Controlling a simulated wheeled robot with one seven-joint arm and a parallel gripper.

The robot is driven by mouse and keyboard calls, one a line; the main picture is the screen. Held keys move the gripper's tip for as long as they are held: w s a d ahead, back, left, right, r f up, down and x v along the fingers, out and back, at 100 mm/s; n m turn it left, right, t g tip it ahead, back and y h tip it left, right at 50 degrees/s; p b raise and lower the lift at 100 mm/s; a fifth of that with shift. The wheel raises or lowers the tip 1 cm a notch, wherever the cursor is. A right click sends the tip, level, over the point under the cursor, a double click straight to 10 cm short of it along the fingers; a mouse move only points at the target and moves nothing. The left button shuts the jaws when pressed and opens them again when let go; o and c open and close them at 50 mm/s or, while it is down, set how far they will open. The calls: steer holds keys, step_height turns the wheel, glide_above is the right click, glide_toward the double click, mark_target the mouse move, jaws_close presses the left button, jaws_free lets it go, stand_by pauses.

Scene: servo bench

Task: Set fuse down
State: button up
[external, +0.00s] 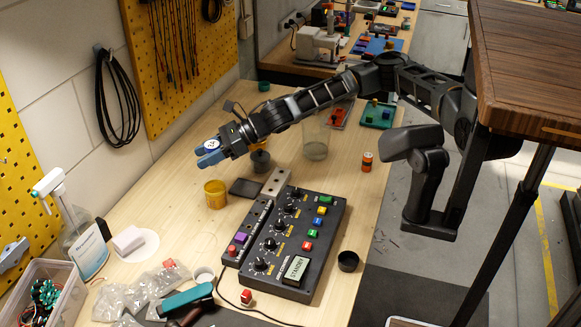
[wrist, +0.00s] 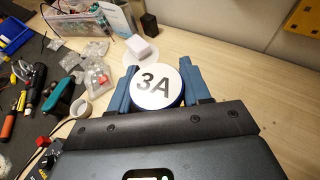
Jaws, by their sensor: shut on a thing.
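The fuse (wrist: 157,84) is a round disc with a white top marked "3A" and a dark blue side. My gripper (wrist: 163,78) is shut on it, with one blue finger on each side. In the external view the fuse (external: 212,144) shows as a small white disc at the end of my gripper (external: 209,153). My gripper is in the air over the wooden bench (external: 163,210), near the pegboard side. The fuse's underside is hidden.
A yellow jar (external: 215,194) stands below my gripper. A black control box (external: 290,245) with knobs and coloured buttons is in front. A spray bottle (external: 75,235), plastic bags (external: 150,290) and a parts bin (external: 45,297) crowd the near left. Bare wood lies right of the fuse in the wrist view.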

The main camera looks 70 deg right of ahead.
steer(key=s+d+m+t+h, duration=0.1)
steer(key=s+d+m+h, duration=0.2)
steer(key=d, duration=1.8)
steer(key=m+t+h, duration=0.2)
steer(key=m+h, duration=0.1)
steer(key=h, duration=0.1)
glide_above(360, 137)
step_height(360, 137, down, 11)
steer(key=shift+d+f, duration=0.1)
steer(key=shift+d, duration=0.05)
steer(key=shift+f, duration=2.4)
steer(key=shift+f, duration=0.2)
steer(key=o, duration=1.1)
steer(key=shift+c, duration=0.2)
